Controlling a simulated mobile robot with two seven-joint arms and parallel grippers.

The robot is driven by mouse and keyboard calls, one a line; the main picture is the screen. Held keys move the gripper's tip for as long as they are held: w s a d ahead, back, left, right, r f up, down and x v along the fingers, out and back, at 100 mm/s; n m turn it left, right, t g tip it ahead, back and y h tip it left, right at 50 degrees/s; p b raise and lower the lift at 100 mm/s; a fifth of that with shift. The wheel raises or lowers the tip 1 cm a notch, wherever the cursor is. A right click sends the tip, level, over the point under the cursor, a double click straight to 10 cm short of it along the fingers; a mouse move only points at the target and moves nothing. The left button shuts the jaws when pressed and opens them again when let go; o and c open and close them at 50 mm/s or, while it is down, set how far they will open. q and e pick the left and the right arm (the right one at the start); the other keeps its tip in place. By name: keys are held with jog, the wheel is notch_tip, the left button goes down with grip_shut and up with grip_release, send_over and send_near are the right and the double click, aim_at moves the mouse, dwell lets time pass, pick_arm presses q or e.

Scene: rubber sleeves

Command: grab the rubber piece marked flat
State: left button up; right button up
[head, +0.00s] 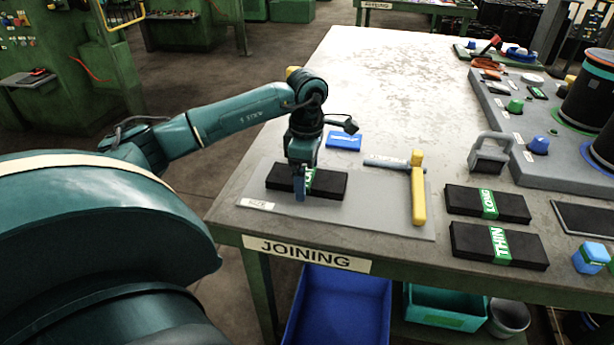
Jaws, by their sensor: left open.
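A black rubber piece (335,186) with a green band lies on the grey mat (375,215) at the table's near left. Its band's lettering is mostly hidden by my left gripper (301,188), so I cannot read the mark. That gripper is open, pointing down over the middle of the piece, with a finger in front of its near side. I cannot tell whether it touches. Two more black pieces lie to the right: one marked LONG (510,206) and one marked THIN (520,248). My right gripper is not in view.
A blue block (344,141) sits behind the mat. A grey handled weight (490,158) stands near the grey tool board (560,165). The table's far middle is clear. A blue bin (345,305) is below.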

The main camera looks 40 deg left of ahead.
pick_arm(q)
jog(key=c, duration=1.2)
jog(key=shift+c, duration=0.2)
jog(key=shift+r, duration=0.15)
